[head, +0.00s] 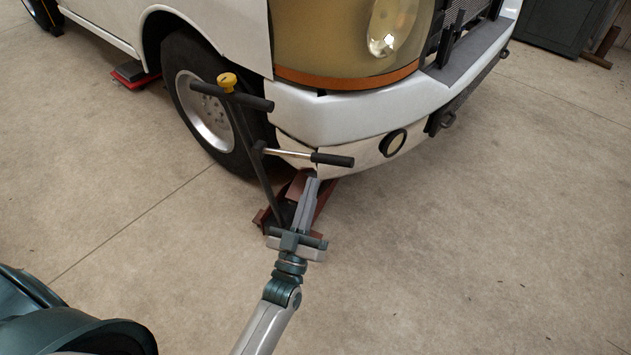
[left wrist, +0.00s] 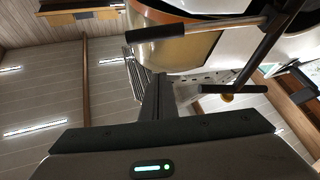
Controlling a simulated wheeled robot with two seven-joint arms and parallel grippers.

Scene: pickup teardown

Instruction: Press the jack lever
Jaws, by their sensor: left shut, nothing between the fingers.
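The jack lever, a silver rod with a black grip (head: 333,160), sticks out to the right from the jack's dark upright handle (head: 250,140). In the left wrist view the lever's black grip (left wrist: 157,33) appears above my fingertips, with a visible gap. The red jack (head: 265,217) stands on the floor by the truck's front wheel, partly hidden by my arm. My left gripper (head: 313,182) is shut and empty, its fingers just below the lever in the head view. In the left wrist view its fingers (left wrist: 160,90) point toward the truck. My right gripper is not in view.
The white pickup's bumper (head: 345,115) and front wheel (head: 205,105) are close behind the lever. The handle's black crossbar (head: 250,101) carries a yellow knob (head: 227,82). Another red jack (head: 135,75) sits under the truck at the left. Concrete floor to the right is clear.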

